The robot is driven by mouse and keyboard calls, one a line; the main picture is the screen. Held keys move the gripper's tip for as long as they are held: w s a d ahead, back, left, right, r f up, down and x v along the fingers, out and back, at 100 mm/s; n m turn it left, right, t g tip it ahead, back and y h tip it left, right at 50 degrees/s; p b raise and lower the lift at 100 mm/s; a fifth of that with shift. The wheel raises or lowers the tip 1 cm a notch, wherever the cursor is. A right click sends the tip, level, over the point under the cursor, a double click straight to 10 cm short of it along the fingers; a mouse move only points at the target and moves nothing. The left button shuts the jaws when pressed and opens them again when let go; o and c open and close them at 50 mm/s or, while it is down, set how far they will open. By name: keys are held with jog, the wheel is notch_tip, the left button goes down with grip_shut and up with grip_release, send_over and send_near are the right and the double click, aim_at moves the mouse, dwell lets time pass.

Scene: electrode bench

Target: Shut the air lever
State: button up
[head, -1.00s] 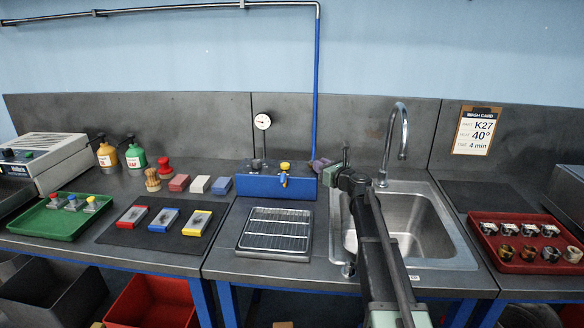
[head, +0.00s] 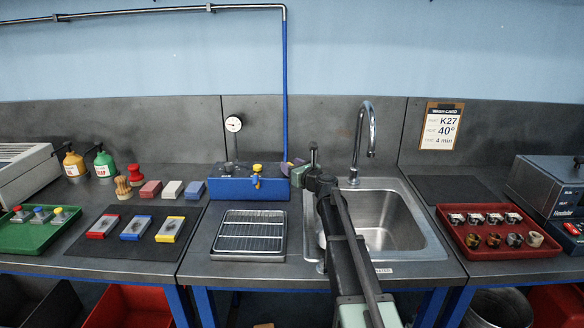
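The blue air box (head: 230,190) stands at the back of the bench, left of the sink. A small yellow lever (head: 257,181) hangs down on its front near the right, below a yellow knob (head: 257,168). My gripper (head: 296,166) is at the right end of the box, right of the lever and apart from it. Its fingers are small and partly hidden by my wrist, so I cannot tell whether they are open or shut. A small purple-grey piece shows by its tip; I cannot tell what it is.
A round gauge (head: 234,124) rises behind the box, and a blue pipe (head: 285,90) runs up the wall. A wire-grid tray (head: 249,235) lies in front of the box. The sink (head: 400,235) and tap (head: 367,130) are right. Coloured blocks (head: 171,189) sit left of the box.

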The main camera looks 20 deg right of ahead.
jog(key=v, duration=1.1)
jog(key=shift+w, duration=0.1)
